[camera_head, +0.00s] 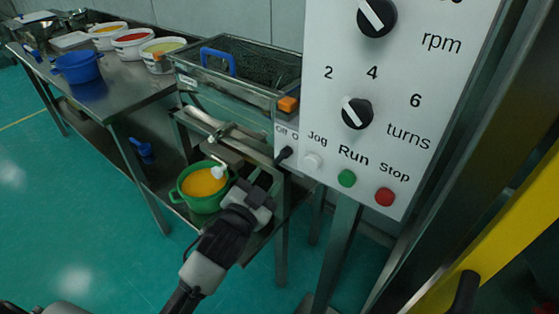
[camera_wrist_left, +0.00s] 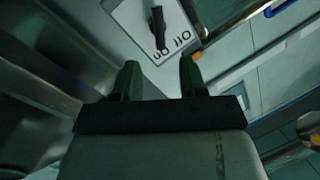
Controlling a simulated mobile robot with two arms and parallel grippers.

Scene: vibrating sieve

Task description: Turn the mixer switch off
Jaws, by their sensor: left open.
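The mixer switch is a small black lever (camera_head: 284,153) on a white plate below an "Off On" label, at the lower left of the large control panel (camera_head: 330,105). In the left wrist view the black lever (camera_wrist_left: 157,27) stands out from the white plate (camera_wrist_left: 133,18), with the label upside down. My left gripper (camera_head: 260,180) is just below and to the left of the switch in the head view. In the wrist view its two fingers (camera_wrist_left: 160,75) are apart and empty, with the lever ahead of the gap between them. My right gripper is not in view.
The panel carries a turns knob (camera_head: 357,113), a green Run button (camera_head: 347,178) and a red Stop button (camera_head: 384,196). A green bucket (camera_head: 204,199) sits left of my left gripper. A sieve tray (camera_head: 245,65) lies behind. Open floor (camera_head: 70,200) is at left.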

